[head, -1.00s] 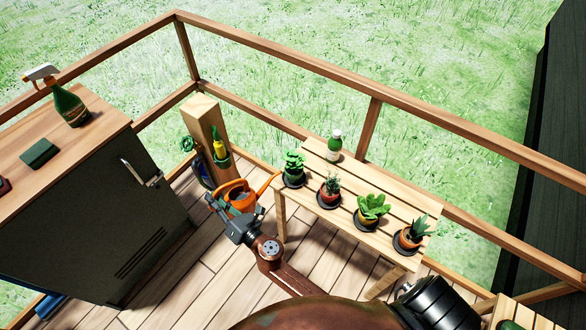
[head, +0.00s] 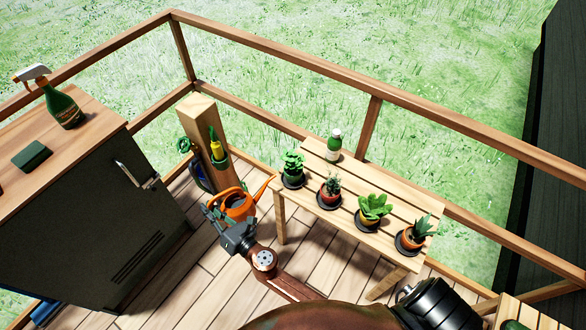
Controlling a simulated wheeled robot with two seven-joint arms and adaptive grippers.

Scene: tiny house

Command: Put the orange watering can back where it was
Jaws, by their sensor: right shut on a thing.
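The orange watering can (head: 240,208) is upright beside the wooden post, left of the plant table, its spout pointing right and up. My right gripper (head: 211,214) is at the can's near left side, shut on the can; its fingers partly hide the handle side. I cannot tell whether the can's base touches the deck. My left gripper is not in view.
A wooden post (head: 196,110) with a green holder and a hose stands behind the can. The slatted table (head: 345,205) holds several potted plants and a bottle (head: 334,143). A dark cabinet (head: 80,210) stands left. Deck boards (head: 200,285) are clear in front.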

